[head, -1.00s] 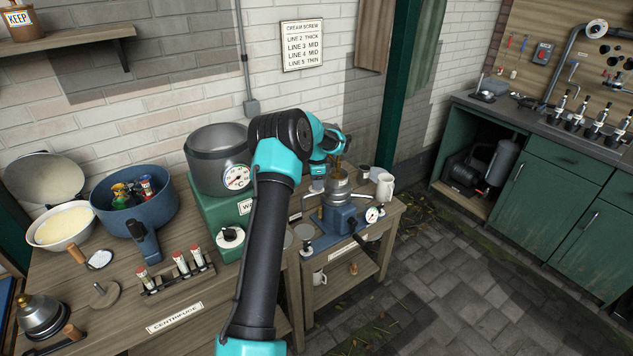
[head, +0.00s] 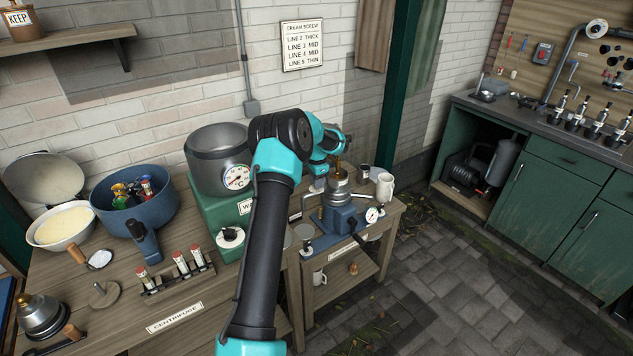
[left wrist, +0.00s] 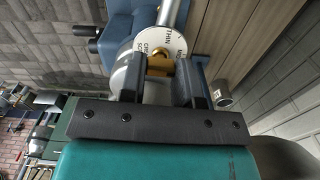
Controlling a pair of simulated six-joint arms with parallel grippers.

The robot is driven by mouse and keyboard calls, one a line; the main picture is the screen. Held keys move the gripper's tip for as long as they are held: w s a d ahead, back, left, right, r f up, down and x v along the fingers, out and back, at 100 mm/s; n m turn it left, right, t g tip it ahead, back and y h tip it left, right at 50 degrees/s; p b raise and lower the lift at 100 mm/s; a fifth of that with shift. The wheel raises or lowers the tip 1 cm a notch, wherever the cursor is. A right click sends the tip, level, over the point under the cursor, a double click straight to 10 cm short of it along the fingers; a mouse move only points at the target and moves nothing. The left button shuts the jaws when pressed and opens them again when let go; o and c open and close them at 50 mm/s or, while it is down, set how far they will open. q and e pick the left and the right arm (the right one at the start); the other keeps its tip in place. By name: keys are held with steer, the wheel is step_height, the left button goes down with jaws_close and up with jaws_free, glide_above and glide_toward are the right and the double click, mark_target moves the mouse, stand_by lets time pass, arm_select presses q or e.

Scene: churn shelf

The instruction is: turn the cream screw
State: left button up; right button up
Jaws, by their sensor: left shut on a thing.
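The cream screw is a brass piece in the left wrist view (left wrist: 160,65), set at a white dial (left wrist: 158,46) with lettering that includes THIN. In the head view, brass (head: 337,168) shows on top of the silver bowl (head: 338,190) of a blue separator (head: 340,220). My left gripper (head: 337,155) reaches it from above. In the left wrist view its two dark fingers (left wrist: 160,80) stand on either side of the brass, shut on it. Part of the dial is hidden by the fingers. My right gripper is not in view.
A wall sign (head: 302,46) lists cream screw lines from thick to thin.

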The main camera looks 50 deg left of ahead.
arm_select(q)
steer(key=shift+n, duration=0.6)
steer(key=o, duration=0.9)
steer(key=shift+r, duration=0.1)
step_height(320, 180, up, 17)
steer(key=shift+r, duration=0.15)
